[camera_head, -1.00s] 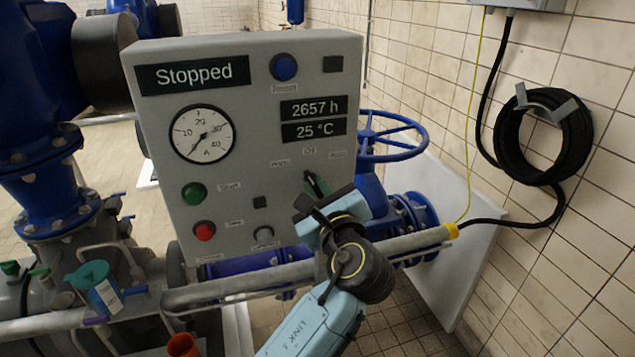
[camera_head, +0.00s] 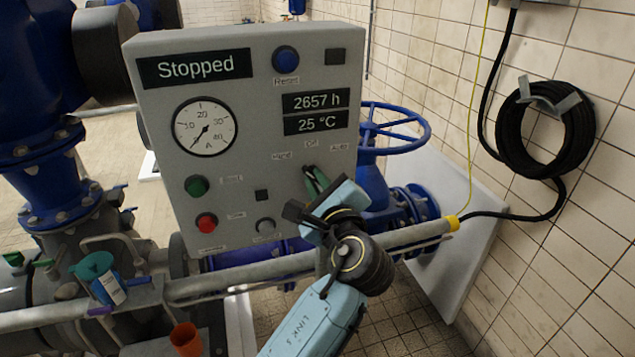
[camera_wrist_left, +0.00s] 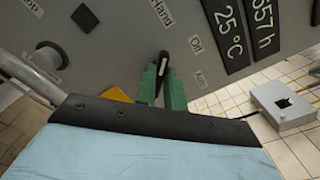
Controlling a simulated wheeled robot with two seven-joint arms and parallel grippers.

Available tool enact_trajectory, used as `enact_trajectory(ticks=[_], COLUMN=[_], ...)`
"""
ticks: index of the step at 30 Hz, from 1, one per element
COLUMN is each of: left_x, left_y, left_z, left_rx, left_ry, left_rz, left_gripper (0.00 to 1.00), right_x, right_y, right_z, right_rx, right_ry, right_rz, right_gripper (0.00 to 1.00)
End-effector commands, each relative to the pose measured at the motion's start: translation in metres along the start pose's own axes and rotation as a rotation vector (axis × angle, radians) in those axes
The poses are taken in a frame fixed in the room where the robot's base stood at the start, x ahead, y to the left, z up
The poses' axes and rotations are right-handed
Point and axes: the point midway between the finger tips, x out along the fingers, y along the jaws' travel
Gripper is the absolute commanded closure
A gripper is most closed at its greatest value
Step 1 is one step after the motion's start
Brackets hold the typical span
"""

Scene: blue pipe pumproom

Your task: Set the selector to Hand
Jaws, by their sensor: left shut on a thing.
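The selector is a small black knob with a white mark (camera_wrist_left: 164,66) on the grey control panel (camera_head: 250,150). In the wrist view its mark points up, roughly between the Hand label (camera_wrist_left: 161,12) and the Off label (camera_wrist_left: 196,45); the exact setting is hard to tell. My left gripper (camera_head: 317,181) reaches the panel from below right. Its green fingers (camera_wrist_left: 162,86) are shut on the knob, one on each side, and hide much of it in the head view. My right gripper is not in view.
A green button (camera_head: 196,186), red button (camera_head: 206,222) and gauge (camera_head: 205,127) sit left of the selector. The display (camera_head: 195,68) reads Stopped. A blue handwheel (camera_head: 395,130) stands close on the right, and a grey pipe (camera_head: 250,277) runs below the panel.

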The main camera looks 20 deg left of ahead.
Motion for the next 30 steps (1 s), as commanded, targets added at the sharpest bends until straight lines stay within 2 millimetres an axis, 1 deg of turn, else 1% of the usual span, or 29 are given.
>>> enact_trajectory(ticks=[2,3,7,15,19,23,30], left_x=[0.000,0.000,0.000,0.000,-0.008,-0.029,-0.084], left_y=[0.000,0.000,0.000,0.000,0.000,0.001,0.002], left_z=[0.000,0.000,0.000,0.000,-0.001,-0.001,-0.002], left_rx=[0.001,0.001,0.002,0.002,0.002,0.001,0.000], left_ry=[0.000,0.000,0.000,0.000,0.001,0.003,0.004], left_rz=[0.001,0.001,0.000,0.000,0.000,0.000,0.002], left_gripper=[1.00,0.85,0.68,0.67,0.67,0.67,0.67], right_x=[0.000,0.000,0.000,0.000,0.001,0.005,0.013], right_y=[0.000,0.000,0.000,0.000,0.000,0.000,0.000], right_z=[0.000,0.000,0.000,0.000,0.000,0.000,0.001], right_rx=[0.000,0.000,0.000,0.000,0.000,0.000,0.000], right_ry=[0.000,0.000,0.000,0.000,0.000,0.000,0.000], right_rz=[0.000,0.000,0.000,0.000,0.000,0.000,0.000], right_gripper=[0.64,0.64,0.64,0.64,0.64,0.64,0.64])
